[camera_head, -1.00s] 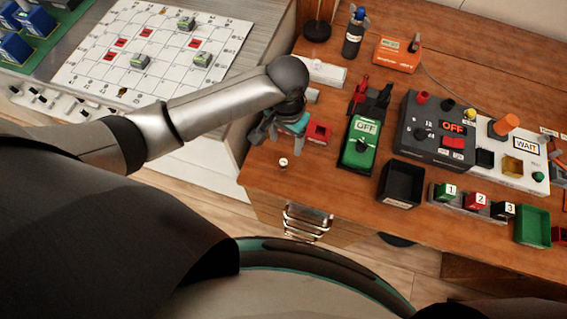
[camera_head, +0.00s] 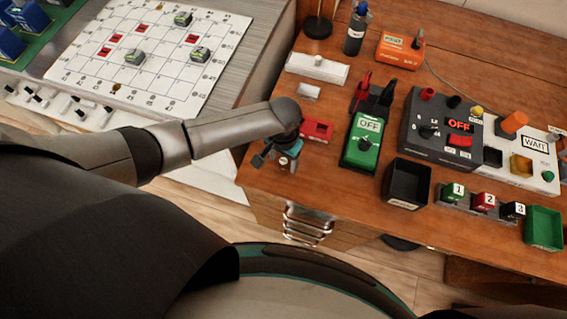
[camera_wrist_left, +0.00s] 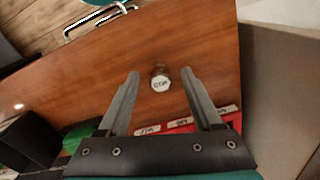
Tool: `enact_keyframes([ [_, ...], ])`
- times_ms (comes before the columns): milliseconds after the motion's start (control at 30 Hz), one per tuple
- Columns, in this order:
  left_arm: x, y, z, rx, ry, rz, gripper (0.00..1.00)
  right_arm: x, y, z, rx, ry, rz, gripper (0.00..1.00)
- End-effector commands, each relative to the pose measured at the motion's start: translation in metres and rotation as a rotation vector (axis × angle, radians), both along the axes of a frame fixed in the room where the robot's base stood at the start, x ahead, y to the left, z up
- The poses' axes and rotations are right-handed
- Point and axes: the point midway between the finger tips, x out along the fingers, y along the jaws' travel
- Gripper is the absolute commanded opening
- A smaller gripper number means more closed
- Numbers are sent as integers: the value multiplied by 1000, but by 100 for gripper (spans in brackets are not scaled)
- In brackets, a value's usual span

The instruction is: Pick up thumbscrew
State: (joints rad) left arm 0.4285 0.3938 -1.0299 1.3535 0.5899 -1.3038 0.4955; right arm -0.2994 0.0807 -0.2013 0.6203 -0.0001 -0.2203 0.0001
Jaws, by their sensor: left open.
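The thumbscrew (camera_wrist_left: 160,82) shows in the left wrist view as a small knob with a white, lettered top and a brownish side. It stands on the wooden desk near its front left edge. My left gripper (camera_wrist_left: 160,73) is open, its two fingers on either side of the thumbscrew in that view, with gaps on both sides. In the head view my left gripper (camera_head: 283,160) is low over the desk's left corner and largely hides the thumbscrew. My right gripper is not in view.
A red labelled block (camera_head: 318,130) lies close behind my left gripper. A green OFF box (camera_head: 362,145) and a black open bin (camera_head: 406,184) stand to the right. The desk front with a drawer handle (camera_head: 306,222) is just below.

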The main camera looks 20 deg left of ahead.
Motion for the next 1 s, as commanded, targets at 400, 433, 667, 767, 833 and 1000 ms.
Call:
enact_keyframes([
  [400,0,0,0,0,-1,0,44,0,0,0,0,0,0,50],
  [433,0,0,0,0,-1,0,41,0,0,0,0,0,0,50],
  [667,0,0,0,1,-1,0,15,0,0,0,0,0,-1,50],
  [767,0,0,0,1,0,0,4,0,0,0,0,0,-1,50],
  [833,0,0,0,1,0,0,0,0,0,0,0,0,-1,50],
  [1000,0,0,0,1,0,0,0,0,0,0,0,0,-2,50],
])
